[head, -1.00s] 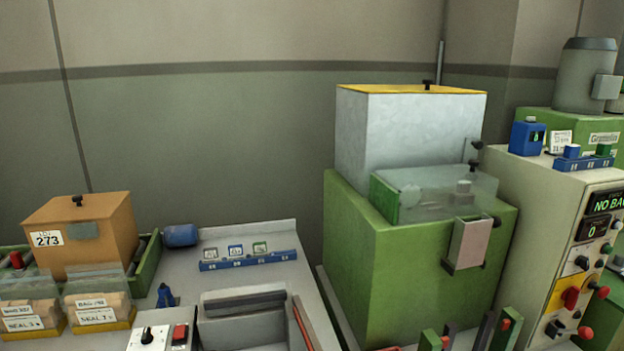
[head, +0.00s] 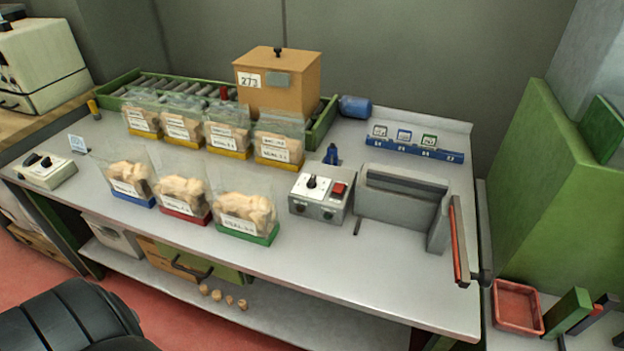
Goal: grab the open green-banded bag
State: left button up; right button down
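The green-banded bag (head: 247,211) stands upright on the grey bench at the right end of the front row. It is clear, filled with cork stoppers, with a white label and a green base band. Its clear top rises above the corks and looks unsealed, though the film is hard to make out. A red-banded bag (head: 182,194) and a blue-banded bag (head: 131,181) stand to its left. Neither of my grippers is in view.
Several yellow-banded bags (head: 229,139) stand behind. A grey sealing device (head: 401,205) with a switch box (head: 321,195) stands right of the green-banded bag. The bench in front of the bag is clear. A red tray (head: 517,306) sits at lower right.

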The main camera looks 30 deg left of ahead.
aim_at(243, 205)
jog(key=j+u, duration=0.1)
jog(key=u, duration=0.4)
jog(key=i+u, duration=0.1)
jog(key=u, duration=0.35)
jog(key=i+j+u, duration=0.1)
jog(key=u, duration=0.4)
